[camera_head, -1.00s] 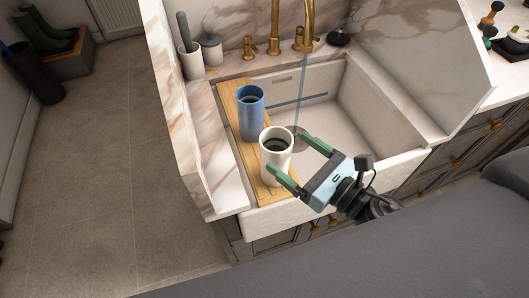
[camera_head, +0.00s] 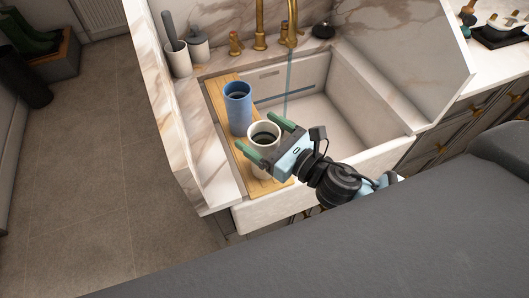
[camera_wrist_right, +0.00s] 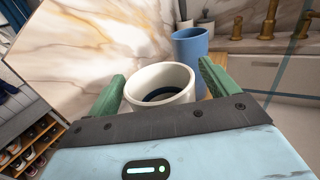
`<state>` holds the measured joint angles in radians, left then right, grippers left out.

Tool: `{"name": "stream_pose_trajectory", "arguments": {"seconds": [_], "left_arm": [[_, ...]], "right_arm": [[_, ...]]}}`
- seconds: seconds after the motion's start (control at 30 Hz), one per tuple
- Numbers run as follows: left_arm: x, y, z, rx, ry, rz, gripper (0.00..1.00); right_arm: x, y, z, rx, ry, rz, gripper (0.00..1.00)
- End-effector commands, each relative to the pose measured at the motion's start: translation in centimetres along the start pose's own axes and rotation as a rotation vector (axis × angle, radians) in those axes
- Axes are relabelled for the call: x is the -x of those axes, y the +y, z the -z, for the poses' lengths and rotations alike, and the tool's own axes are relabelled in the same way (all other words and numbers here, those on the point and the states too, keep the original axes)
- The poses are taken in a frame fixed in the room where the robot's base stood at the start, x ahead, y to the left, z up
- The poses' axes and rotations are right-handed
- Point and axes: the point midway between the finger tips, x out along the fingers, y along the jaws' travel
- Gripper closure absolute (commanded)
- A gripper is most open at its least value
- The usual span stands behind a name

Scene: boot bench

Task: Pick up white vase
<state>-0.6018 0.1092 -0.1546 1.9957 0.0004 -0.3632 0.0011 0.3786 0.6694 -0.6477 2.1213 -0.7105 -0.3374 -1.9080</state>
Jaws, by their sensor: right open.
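The white vase (camera_head: 264,134) stands upright on a wooden board (camera_head: 222,98) laid across the left side of the sink. My right gripper (camera_head: 262,142) is open, with one green finger on each side of the vase. The right wrist view shows the vase's rim and dark inside (camera_wrist_right: 158,88) between the two fingers (camera_wrist_right: 162,92). I cannot tell whether the fingers touch it. The gripper hides part of the vase's lower body. My left gripper is not in view.
A blue vase (camera_head: 238,108) stands on the board just behind the white one. The white sink basin (camera_head: 320,122) is open to the right, with a brass faucet (camera_head: 291,30) and running water above it. A brush holder (camera_head: 179,62) and lidded jar (camera_head: 198,46) stand behind left.

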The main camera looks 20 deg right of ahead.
Motion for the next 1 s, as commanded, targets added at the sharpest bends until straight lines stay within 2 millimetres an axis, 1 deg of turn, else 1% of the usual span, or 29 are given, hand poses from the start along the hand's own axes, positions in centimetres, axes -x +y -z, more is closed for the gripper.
{"name": "stream_pose_trajectory", "arguments": {"seconds": [0.03,0.13,0.37,0.4,1.0], "left_arm": [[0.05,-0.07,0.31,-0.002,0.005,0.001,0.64],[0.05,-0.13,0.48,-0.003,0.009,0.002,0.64],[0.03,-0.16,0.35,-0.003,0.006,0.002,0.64],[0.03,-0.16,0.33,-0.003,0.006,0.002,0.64],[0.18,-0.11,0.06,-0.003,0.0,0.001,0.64]], "right_arm": [[-0.67,-0.01,-0.23,0.001,-0.003,0.0,0.14],[-1.33,0.0,-0.18,0.002,-0.003,0.0,0.14],[-1.45,0.03,0.0,0.001,0.001,0.0,0.14],[-1.45,0.02,-0.01,0.001,0.0,0.0,0.15],[-1.42,0.01,-0.02,0.001,0.0,0.0,0.94]]}}
